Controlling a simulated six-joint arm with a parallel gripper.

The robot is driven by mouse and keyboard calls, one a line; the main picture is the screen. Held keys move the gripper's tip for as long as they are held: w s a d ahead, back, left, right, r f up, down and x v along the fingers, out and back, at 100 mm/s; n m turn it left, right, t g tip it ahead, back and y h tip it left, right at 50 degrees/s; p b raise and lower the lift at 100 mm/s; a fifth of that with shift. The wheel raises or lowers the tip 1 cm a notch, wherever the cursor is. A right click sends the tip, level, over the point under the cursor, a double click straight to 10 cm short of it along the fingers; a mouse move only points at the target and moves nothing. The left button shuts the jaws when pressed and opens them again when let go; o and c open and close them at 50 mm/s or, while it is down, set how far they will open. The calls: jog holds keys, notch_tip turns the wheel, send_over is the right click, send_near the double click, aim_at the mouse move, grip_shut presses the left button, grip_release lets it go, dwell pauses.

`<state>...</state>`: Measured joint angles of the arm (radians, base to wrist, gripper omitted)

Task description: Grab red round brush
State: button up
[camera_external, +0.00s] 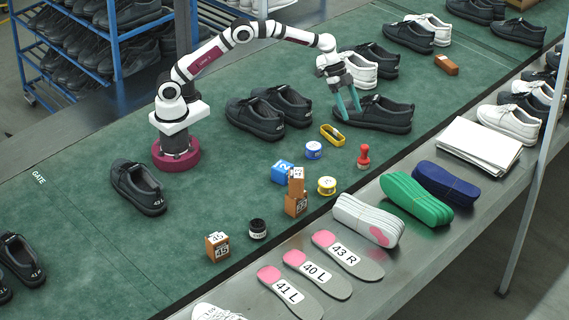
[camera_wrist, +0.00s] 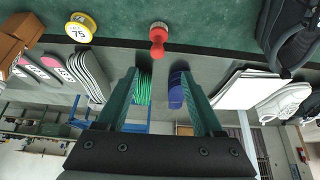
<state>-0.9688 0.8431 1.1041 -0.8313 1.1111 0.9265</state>
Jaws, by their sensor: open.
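The red round brush (camera_external: 364,157) stands upright on the green mat, near its edge by the grey bench. It has a knobbed handle and a round base. In the wrist view the brush (camera_wrist: 158,38) is at top centre, beyond the fingertips and roughly in line with the gap between them. My gripper (camera_external: 349,112) is open and empty, with teal fingers pointing down. In the external view it is above and left of the brush, in front of a black shoe (camera_external: 378,114). The wrist view shows both fingers (camera_wrist: 159,76) spread apart with nothing held.
A yellow tape roll (camera_external: 327,186), a blue-and-white tin (camera_external: 313,150) and a yellow holder (camera_external: 332,135) are left of the brush. Green insoles (camera_external: 416,200) and blue insoles (camera_external: 446,184) lie on the bench. Brown blocks (camera_external: 296,204) are stacked farther left.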

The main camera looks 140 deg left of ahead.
aim_at(364, 158)
jog(key=x, duration=1.5)
jog(key=shift+d+f, duration=0.1)
jog(key=shift+d, duration=0.15)
grip_shut()
